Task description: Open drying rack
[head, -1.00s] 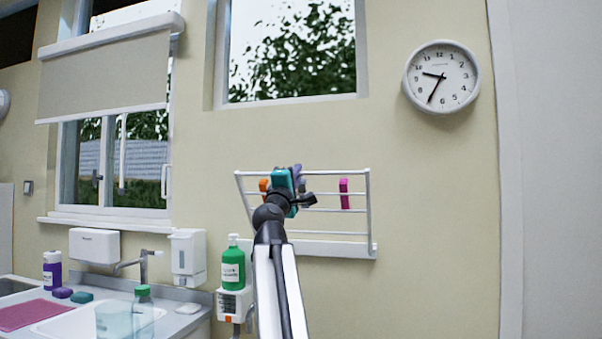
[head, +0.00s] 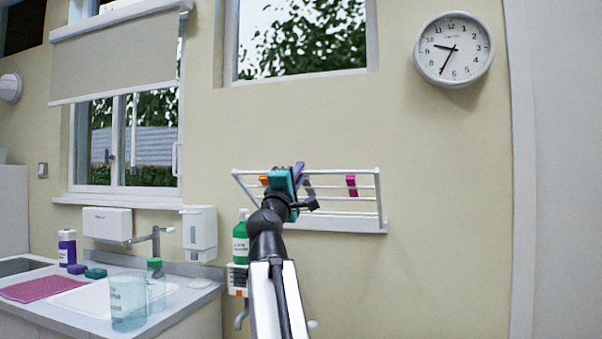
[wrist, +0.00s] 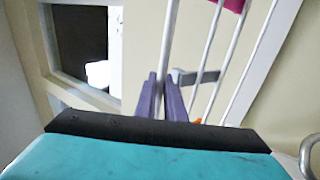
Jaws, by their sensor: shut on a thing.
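The white drying rack (head: 378,202) is on the wall below the upper window. Its barred frame is tilted out from the wall, with its lower edge at the wall ledge. My gripper (head: 298,172) is at the rack's top rail, left of its middle. In the wrist view, the purple fingers of my gripper (wrist: 160,88) are shut around a white bar of the rack (wrist: 168,40). A pink clip (head: 351,185) and an orange clip (head: 264,181) hang on the rack. My wrist hides part of the rack's bars.
Below left is a counter with a sink, a clear jug (head: 128,302), a pink cloth (head: 42,285) and bottles. A green bottle (head: 240,242) and a white dispenser (head: 200,233) are on the wall near the rack. The wall right of the rack is bare below the clock (head: 454,48).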

